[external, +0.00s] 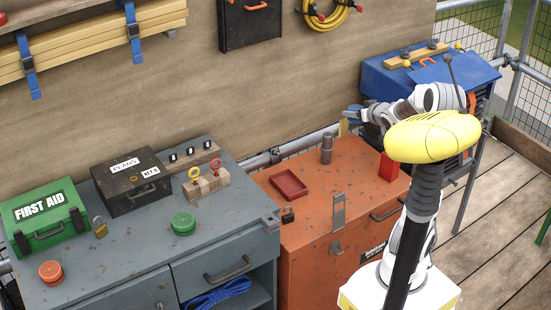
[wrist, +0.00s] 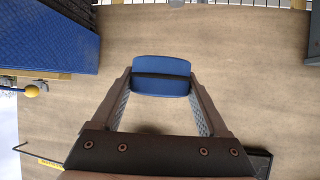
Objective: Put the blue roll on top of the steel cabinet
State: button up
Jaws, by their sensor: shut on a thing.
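My gripper (wrist: 160,100) is shut on the blue roll (wrist: 160,76), which has a dark band across it and sits between the two fingertips in the wrist view. In the external view my gripper (external: 352,115) is in the air near the plywood wall, above the back of the orange chest. The roll is small and hard to make out there. The grey steel cabinet (external: 130,262) stands at the left, well apart from my gripper.
The orange chest (external: 300,235) stands between my arm and the cabinet, with a red tray (external: 289,185), a grey cylinder (external: 327,148) and a red block (external: 389,167) on top. A blue box (external: 480,80) stands at the back right. The cabinet's top has bare room at the front middle.

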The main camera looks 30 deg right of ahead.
notch_tip(320, 180, up, 9)
jog(key=shift+r, duration=0.2)
jog(key=w+a+r+n+g+y+p, duration=0.1)
jog(key=w+a+n+y+p, duration=0.25)
jog(key=a, duration=0.75)
jog(key=w+a+r+n+g+y+p, duration=0.1)
jog(key=w+a+n+y+p, duration=0.25)
jog(key=a, duration=0.85)
jog(key=w+a+r+n+g+y+p, duration=0.1)
jog(key=w+a+n+y+p, duration=0.2)
jog(key=a, duration=0.8)
jog(key=n+g+y+p, duration=0.4)
jog(key=n+g+p, duration=0.3)
jog(key=n, duration=0.1)
send_over(160, 238)
notch_tip(160, 238, down, 15)
jog(key=shift+d, duration=0.1)
jog(key=shift+f+b, duration=0.35)
jog(key=shift+f, duration=1.6)
